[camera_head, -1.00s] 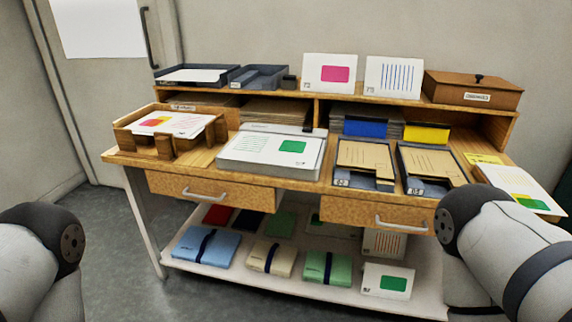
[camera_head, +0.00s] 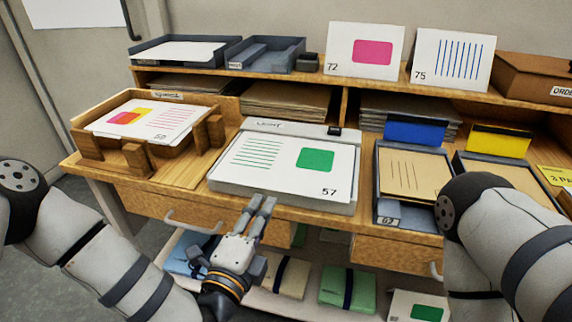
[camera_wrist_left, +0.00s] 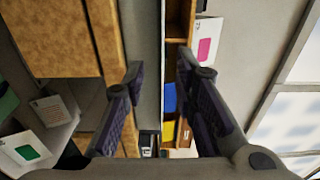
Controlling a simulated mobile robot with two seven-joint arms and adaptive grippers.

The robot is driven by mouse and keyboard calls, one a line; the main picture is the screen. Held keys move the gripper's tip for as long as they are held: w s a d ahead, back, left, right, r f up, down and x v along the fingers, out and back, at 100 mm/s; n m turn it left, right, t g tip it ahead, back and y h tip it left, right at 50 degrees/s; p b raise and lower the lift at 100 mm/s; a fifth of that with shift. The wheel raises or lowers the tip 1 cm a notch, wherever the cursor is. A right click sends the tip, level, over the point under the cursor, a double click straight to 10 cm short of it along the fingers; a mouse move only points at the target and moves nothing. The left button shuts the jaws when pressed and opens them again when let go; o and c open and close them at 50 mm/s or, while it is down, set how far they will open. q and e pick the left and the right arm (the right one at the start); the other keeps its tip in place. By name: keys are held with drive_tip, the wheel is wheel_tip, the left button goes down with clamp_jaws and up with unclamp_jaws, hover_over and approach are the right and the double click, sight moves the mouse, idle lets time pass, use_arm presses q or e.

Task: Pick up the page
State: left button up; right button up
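A white page (camera_head: 285,168) marked 57, with green lines and a green rectangle, lies flat on a light-grey light box (camera_head: 318,205) in the middle of the desk. Another page (camera_head: 160,115), with a red and yellow print and pink lines, lies in the wooden tray (camera_head: 190,140) to its left. My left gripper (camera_head: 261,202) is at the light box's front edge, its fingers pointing toward the page. In the left wrist view my left gripper (camera_wrist_left: 160,65) has its fingers apart with a pale edge between them. Contact is unclear. My right gripper is out of view.
Grey trays (camera_head: 400,215) with brown folders stand right of the light box. Drawer handles (camera_head: 190,222) stick out below the desktop. A lower shelf holds bundles.

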sight(271, 190)
use_arm(q)
drive_tip(key=x, duration=0.5)
drive_tip(key=shift+w+a+r+b, duration=0.1)
drive_tip(key=shift+w+a+b, duration=0.1)
drive_tip(key=shift+a+b, duration=0.15)
clamp_jaws()
drive_tip(key=shift+r, duration=0.1)
